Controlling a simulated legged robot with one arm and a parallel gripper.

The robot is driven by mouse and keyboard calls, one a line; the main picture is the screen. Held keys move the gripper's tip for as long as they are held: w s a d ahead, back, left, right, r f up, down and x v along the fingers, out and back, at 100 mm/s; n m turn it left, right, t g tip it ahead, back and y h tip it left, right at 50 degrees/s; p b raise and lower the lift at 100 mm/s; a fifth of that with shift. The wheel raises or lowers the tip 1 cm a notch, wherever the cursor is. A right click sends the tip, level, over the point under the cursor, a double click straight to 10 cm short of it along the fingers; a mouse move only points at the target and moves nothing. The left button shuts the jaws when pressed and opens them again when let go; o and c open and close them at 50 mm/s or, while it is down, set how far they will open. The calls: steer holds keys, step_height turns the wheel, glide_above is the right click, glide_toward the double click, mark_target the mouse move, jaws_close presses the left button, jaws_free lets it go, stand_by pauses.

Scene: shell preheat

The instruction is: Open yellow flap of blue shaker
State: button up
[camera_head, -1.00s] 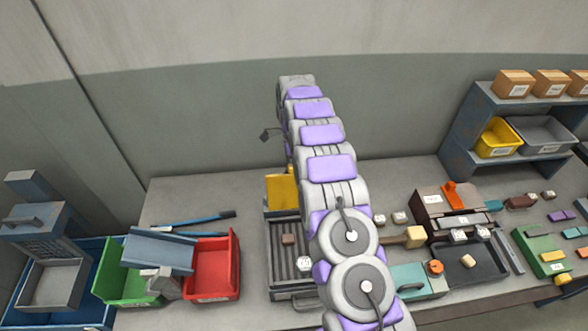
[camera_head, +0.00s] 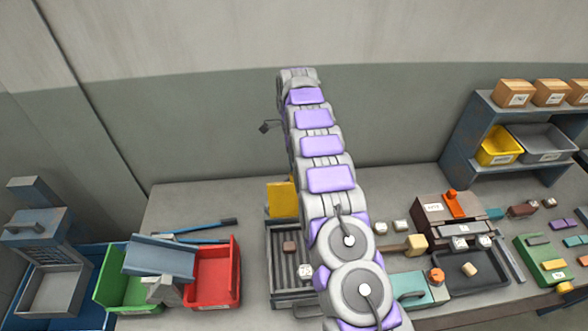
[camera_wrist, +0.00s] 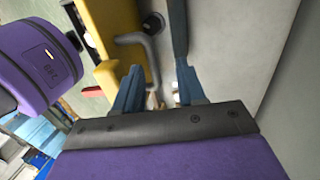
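A yellow flap (camera_head: 283,199) stands upright at the back of a grey ribbed tray unit (camera_head: 272,242), beside my arm in the head view. My arm covers part of the unit. In the wrist view, a yellow panel (camera_wrist: 108,22) with a curved grey handle (camera_wrist: 136,38) lies ahead and left of the fingers. My gripper (camera_wrist: 160,90) is open, with two blue fingers apart. The handle's lower end shows near the left finger; whether they touch is unclear. The gripper is hidden in the head view. I cannot tell which part is the blue shaker's body.
Green (camera_head: 110,290) and red (camera_head: 222,282) bins stand left, with a blue-grey tilted tray (camera_head: 160,254) over them. Blue rods (camera_head: 205,227) lie behind. A brown box (camera_head: 434,214) and black tray (camera_head: 484,281) are right. A shelf (camera_head: 468,130) stands back right.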

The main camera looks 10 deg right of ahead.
steer(key=p+v, duration=0.6)
steer(key=p, duration=0.8)
steer(key=shift+r, duration=0.35)
steer(key=shift+f, duration=0.15)
